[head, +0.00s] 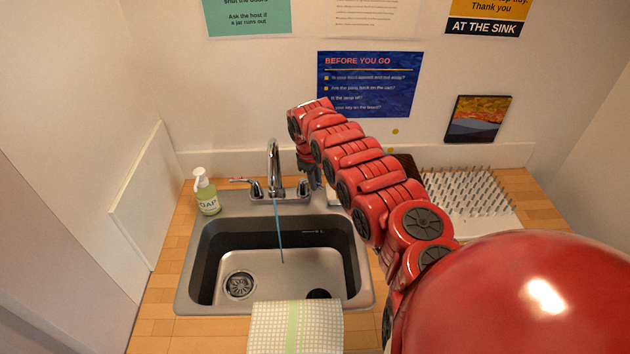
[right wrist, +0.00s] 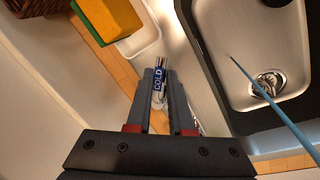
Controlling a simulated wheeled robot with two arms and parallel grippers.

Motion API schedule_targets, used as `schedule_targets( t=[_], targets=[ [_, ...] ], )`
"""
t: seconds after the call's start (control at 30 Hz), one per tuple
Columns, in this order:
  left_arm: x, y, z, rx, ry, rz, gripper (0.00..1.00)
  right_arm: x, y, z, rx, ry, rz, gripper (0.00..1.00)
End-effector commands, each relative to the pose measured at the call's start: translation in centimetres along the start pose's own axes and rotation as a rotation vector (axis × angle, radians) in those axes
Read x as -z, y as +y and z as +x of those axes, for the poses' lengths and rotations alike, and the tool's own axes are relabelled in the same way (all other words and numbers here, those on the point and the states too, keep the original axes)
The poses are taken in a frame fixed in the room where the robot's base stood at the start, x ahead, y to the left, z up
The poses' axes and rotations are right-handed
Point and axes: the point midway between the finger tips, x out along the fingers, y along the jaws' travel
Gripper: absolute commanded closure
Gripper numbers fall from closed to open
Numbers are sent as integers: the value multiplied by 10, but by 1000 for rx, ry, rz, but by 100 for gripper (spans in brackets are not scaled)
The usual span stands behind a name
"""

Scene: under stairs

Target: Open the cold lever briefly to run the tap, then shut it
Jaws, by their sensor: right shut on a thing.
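The chrome tap (head: 273,160) stands at the back of the sink (head: 190,285). A thin blue stream of water (head: 279,232) falls from its spout into the basin, and the stream also crosses the right wrist view (right wrist: 272,103). The left lever (head: 241,180) has a red tip. My right gripper (head: 315,182) reaches down to the right side of the tap. In the right wrist view, its fingers (right wrist: 160,76) are shut on the cold lever (right wrist: 158,83), with its blue COLD label between them. In the head view my arm largely hides this lever. My left gripper is not in view.
A soap bottle (head: 207,196) stands left of the tap. A checked towel (head: 295,328) hangs over the sink's front edge. A spiked drying rack (head: 470,195) lies on the right. A yellow and green sponge (right wrist: 109,17) sits near the cold lever. Walls close in behind and at left.

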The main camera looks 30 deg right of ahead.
Motion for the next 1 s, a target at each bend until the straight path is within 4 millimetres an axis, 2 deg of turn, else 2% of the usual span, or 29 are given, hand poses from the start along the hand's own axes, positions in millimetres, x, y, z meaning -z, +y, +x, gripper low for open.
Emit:
schedule_targets(
  t=[0.27, 0.6, 0.8, 1.0],
  targets=[
    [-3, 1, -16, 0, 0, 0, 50, 0, 10, 5, -3, 46, -222, 100],
    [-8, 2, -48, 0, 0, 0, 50, 6, 22, 9, -4, 101, -481, 100],
    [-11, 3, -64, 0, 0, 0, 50, 8, 27, 9, -4, 119, -583, 100],
    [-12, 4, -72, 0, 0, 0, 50, 8, 30, 7, -2, 128, -636, 100]
  ],
)
